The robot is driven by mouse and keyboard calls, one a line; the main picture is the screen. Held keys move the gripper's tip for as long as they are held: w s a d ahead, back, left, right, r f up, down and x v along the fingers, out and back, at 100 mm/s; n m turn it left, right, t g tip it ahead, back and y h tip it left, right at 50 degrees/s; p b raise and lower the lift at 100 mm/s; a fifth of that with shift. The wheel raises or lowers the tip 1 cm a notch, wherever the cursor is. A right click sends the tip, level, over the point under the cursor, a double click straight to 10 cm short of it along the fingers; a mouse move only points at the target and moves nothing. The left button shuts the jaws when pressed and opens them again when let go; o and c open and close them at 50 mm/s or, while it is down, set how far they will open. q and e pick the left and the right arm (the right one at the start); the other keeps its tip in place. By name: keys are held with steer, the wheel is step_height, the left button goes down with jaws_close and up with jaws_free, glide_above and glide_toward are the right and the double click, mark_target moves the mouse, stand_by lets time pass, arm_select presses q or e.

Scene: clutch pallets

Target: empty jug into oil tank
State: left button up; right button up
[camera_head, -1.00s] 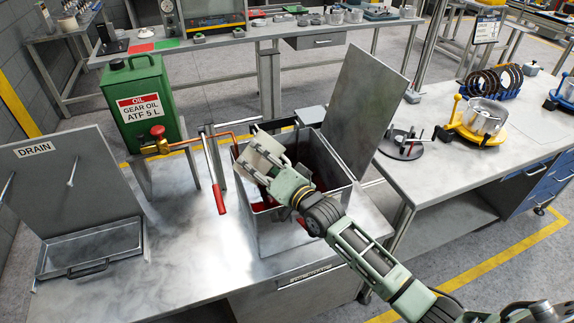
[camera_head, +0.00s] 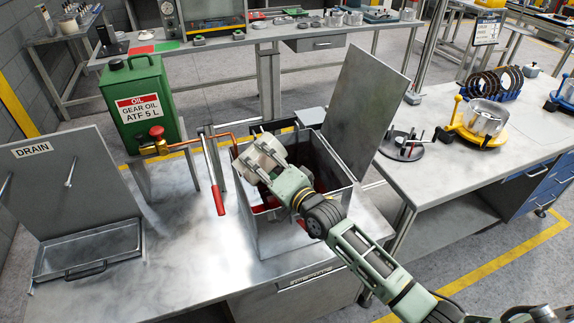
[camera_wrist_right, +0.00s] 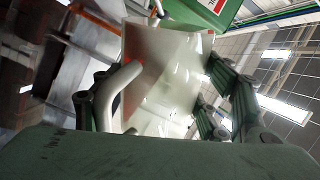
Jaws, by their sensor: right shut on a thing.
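My right gripper (camera_head: 268,169) is shut on a pale, whitish jug (camera_head: 262,155) and holds it over the open grey metal oil tank (camera_head: 265,236). The jug is tilted, and my fingers hide part of it. In the right wrist view the translucent jug (camera_wrist_right: 165,75) and its handle (camera_wrist_right: 117,85) show between the green fingers. Red shows inside the tank, under and beside the jug. The tank's lid (camera_head: 372,100) stands raised behind it on the right. I cannot tell whether liquid is flowing. My left gripper is not in view.
A green gear oil can (camera_head: 140,100) with a brass tap stands at the left back. A red-handled lever (camera_head: 218,195) is left of the tank. A drain tray (camera_head: 90,250) sits at the left. A second bench (camera_head: 440,185) with clutch parts is to the right.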

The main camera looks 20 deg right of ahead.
mark_target(283, 155)
steer(key=shift+m, duration=0.4)
steer(key=shift+w+d+f+m+b, duration=0.1)
steer(key=shift+w+d+m+b, duration=0.1)
steer(key=shift+d+m+b, duration=0.4)
stand_by(0.8)
steer(key=shift+f+m+b, duration=0.1)
steer(key=shift+m+b, duration=0.2)
steer(key=shift+d+f+m, duration=0.15)
steer(key=shift+f+m, duration=0.05)
steer(key=shift+m, duration=0.6)
stand_by(1.1)
steer(key=shift+w+d+r+m, duration=0.1)
steer(key=shift+d+r+m, duration=0.2)
steer(key=shift+m, duration=0.25)
steer(key=shift+w+d+r+m, duration=0.15)
steer(key=shift+r+m, duration=0.15)
steer(key=shift+m, duration=0.25)
stand_by(0.5)
